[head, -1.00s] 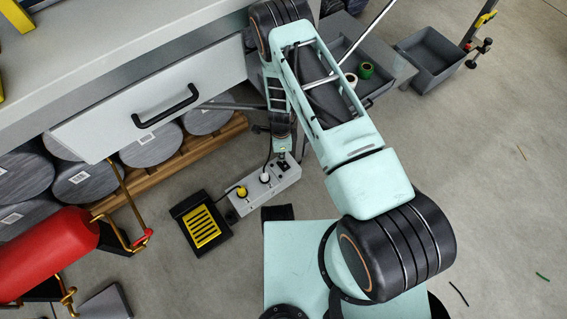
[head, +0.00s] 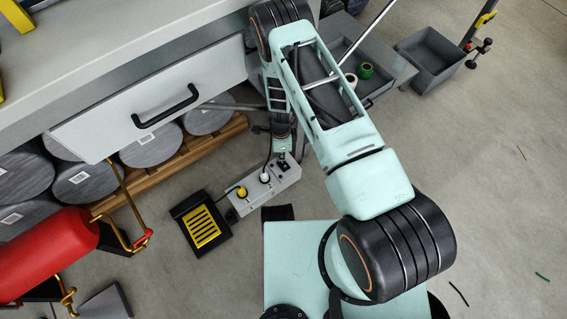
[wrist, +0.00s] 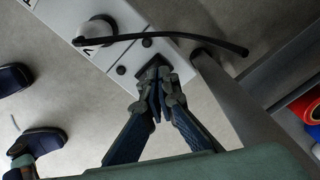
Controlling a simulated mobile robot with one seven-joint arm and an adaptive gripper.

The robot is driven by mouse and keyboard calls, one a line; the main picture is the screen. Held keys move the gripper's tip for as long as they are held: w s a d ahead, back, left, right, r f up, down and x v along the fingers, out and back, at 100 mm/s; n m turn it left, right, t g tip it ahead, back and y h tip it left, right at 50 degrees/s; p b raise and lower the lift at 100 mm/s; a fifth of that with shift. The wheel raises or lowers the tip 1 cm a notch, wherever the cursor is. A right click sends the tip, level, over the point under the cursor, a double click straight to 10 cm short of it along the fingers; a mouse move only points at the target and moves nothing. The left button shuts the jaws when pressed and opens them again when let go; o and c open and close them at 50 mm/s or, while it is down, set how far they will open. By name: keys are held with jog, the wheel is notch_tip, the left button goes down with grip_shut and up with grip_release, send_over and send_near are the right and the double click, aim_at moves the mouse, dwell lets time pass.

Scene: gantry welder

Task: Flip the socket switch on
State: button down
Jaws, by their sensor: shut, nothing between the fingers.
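The socket strip (head: 250,201) is a light grey block on the floor, with a yellow and a white plug in it, in the middle of the head view. In the wrist view the strip (wrist: 125,50) runs from top left, with a white plug (wrist: 100,31) and its black cable. A dark switch (head: 284,166) sits at the strip's right end. In the wrist view the switch (wrist: 149,70) is partly covered by the fingertips. My gripper (wrist: 157,86) is shut and empty, its tips right at the switch; whether they touch is unclear. The switch's position cannot be told.
A black and yellow pedal-like box (head: 203,228) lies left of the strip. A workbench drawer (head: 160,105) overhangs behind it. The floor to the right is mostly clear.

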jog(key=shift+f+b, duration=1.1)
jog(key=shift+f, duration=0.1)
dwell(0.4)
jog(key=shift+r+p, duration=2.3)
jog(key=shift+r, duration=1.25)
jog(key=shift+r, duration=0.1)
